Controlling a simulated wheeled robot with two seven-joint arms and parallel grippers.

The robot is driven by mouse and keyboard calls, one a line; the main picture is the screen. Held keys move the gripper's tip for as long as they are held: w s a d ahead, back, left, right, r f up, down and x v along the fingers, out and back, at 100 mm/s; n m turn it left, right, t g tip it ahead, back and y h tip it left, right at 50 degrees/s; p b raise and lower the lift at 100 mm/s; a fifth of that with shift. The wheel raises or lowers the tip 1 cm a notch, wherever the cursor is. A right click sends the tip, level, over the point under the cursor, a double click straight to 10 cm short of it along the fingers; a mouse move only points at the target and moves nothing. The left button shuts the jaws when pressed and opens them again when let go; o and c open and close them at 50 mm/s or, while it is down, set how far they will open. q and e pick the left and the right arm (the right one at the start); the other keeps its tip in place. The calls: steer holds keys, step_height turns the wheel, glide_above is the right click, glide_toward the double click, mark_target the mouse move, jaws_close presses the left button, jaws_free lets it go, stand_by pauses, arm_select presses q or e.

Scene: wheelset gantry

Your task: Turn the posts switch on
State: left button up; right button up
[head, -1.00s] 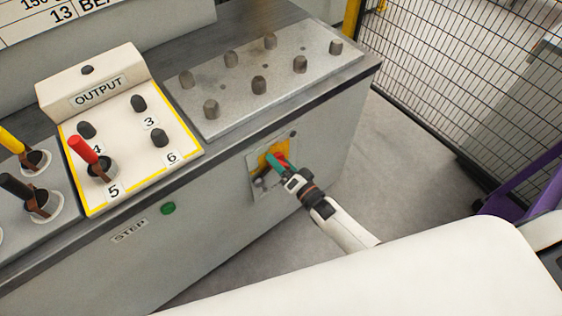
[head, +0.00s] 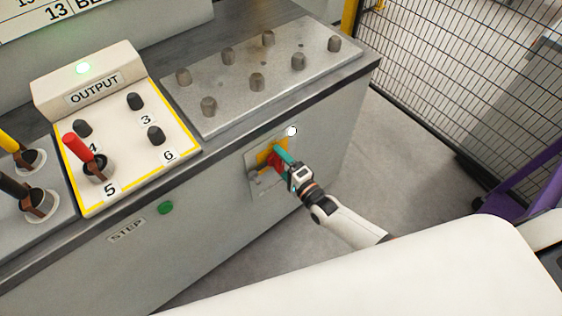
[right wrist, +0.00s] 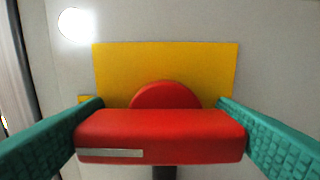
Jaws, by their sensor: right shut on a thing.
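The switch on the console front has a red handle (head: 274,163) on a yellow plate (head: 263,157). In the right wrist view the red handle (right wrist: 160,135) lies level across the picture, in front of the yellow plate (right wrist: 200,65). My right gripper (head: 281,157) is shut on the handle, with a teal finger at each end of it in the wrist view. A small round lamp (head: 291,131) above the switch glows white, and it also shows in the wrist view (right wrist: 75,24). My left gripper is not in view.
A green button (head: 166,208) sits by the STEP label. A grey plate (head: 260,75) carries several knobs. A mesh fence (head: 460,90) stands at the right.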

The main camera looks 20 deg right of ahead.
stand_by(0.4)
steer(key=o, duration=1.3)
steer(key=shift+o, duration=0.2)
steer(key=shift+s+d, duration=0.1)
steer(key=shift+s, duration=0.05)
steer(key=v, duration=1.1)
steer(key=shift+s+d+b, duration=0.15)
steer(key=shift+s+b, duration=0.15)
steer(key=shift+s, duration=0.1)
